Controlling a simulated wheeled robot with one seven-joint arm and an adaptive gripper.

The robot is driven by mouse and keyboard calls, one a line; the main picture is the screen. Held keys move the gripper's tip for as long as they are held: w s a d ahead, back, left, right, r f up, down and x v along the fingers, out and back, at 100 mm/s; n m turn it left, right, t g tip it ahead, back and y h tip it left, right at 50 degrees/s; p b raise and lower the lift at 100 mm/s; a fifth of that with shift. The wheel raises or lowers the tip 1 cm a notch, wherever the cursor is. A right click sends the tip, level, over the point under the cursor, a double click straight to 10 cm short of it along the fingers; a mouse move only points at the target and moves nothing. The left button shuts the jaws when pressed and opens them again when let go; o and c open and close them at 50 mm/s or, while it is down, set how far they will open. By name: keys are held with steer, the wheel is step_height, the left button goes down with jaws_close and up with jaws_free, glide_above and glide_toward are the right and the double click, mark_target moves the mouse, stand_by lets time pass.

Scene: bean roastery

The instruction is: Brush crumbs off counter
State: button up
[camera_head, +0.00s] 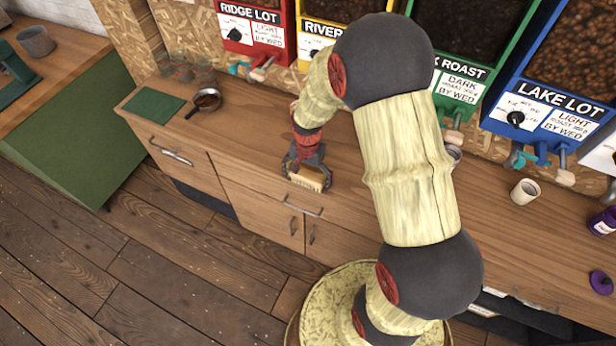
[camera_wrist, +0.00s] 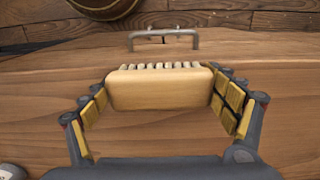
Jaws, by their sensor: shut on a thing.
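My gripper (camera_head: 308,168) reaches down to the front part of the wooden counter (camera_head: 247,135). It is shut on a pale wooden brush (camera_head: 306,179). In the wrist view the brush (camera_wrist: 160,88) sits between both yellow-padded fingers of my gripper (camera_wrist: 160,95), its light bristles pointing toward the counter's front edge. Whether the bristles touch the counter cannot be told. No crumbs can be made out on the counter in either view; my arm hides part of its middle.
A green mat (camera_head: 153,105), a dark-filled scoop (camera_head: 206,101) and several glass jars (camera_head: 180,68) are at the counter's left. A white cup (camera_head: 524,193) and a purple jar (camera_head: 604,222) stand at the right. Bean dispensers (camera_head: 545,100) line the back. A drawer handle (camera_wrist: 163,38) lies beyond the edge.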

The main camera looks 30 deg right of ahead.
steer(key=shift+r+p, duration=2)
steer(key=shift+r, duration=0.95)
steer(key=shift+r+p, duration=1.1)
steer(key=shift+r, duration=0.45)
